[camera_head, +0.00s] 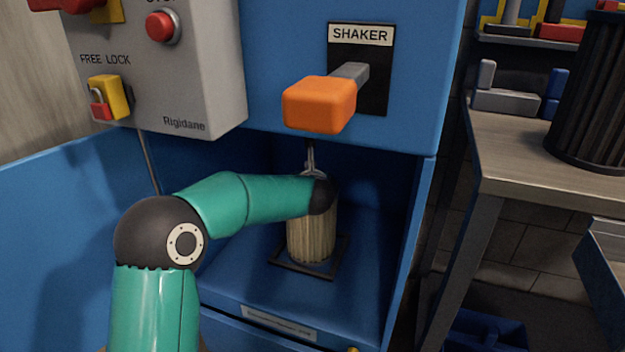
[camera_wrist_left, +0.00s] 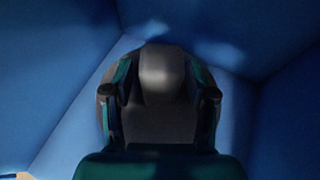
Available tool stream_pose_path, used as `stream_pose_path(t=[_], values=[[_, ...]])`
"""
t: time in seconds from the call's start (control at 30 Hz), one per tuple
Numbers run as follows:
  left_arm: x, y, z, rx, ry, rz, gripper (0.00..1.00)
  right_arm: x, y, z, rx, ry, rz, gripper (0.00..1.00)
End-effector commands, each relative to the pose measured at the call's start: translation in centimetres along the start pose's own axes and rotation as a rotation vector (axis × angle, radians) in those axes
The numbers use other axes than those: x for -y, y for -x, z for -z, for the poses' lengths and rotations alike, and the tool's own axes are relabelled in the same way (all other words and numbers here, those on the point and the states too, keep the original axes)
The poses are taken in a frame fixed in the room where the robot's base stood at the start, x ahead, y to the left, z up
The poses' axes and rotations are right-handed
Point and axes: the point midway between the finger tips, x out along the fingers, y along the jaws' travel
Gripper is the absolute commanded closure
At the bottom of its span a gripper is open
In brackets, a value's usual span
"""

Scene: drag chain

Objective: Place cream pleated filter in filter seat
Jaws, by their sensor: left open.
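The cream pleated filter (camera_head: 312,238) stands upright inside the blue cabinet in the head view. Its lower end is within or on a black square frame (camera_head: 338,262) on the cabinet floor, which looks like the filter seat. I cannot tell how fully it is seated. My left arm's dark wrist is in front of the filter's top and hides it. My left gripper (camera_wrist_left: 160,92) shows in the left wrist view with its two fingers spread apart. A smooth grey rounded shape (camera_wrist_left: 162,68) shows between and beyond the fingers; I cannot tell what it is. My right gripper is not in view.
An orange SHAKER handle (camera_head: 318,104) juts out above the cabinet opening. A grey control box (camera_head: 190,80) is at upper left. The cabinet's right wall (camera_head: 412,230) bounds the opening. A dark pleated filter (camera_head: 590,100) stands on a workbench (camera_head: 510,150) at right.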

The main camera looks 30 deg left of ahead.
Motion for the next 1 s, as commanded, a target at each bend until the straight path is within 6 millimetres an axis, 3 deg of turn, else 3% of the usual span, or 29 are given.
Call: stream_pose_path(t=[0.17, 0.6, 0.8, 1.0], values=[[0.1, 2.1, -0.2, 0.001, 0.000, 0.003, 0.43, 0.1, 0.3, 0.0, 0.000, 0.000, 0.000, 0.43], [0.1, 10.4, -0.2, 0.001, -0.001, 0.004, 0.43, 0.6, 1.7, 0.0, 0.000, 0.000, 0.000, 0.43], [0.1, 11.9, -0.1, 0.000, -0.001, 0.002, 0.43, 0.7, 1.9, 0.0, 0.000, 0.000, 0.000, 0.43], [0.1, 12.0, 0.0, 0.000, -0.001, 0.002, 0.43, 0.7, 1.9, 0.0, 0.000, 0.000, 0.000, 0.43]])
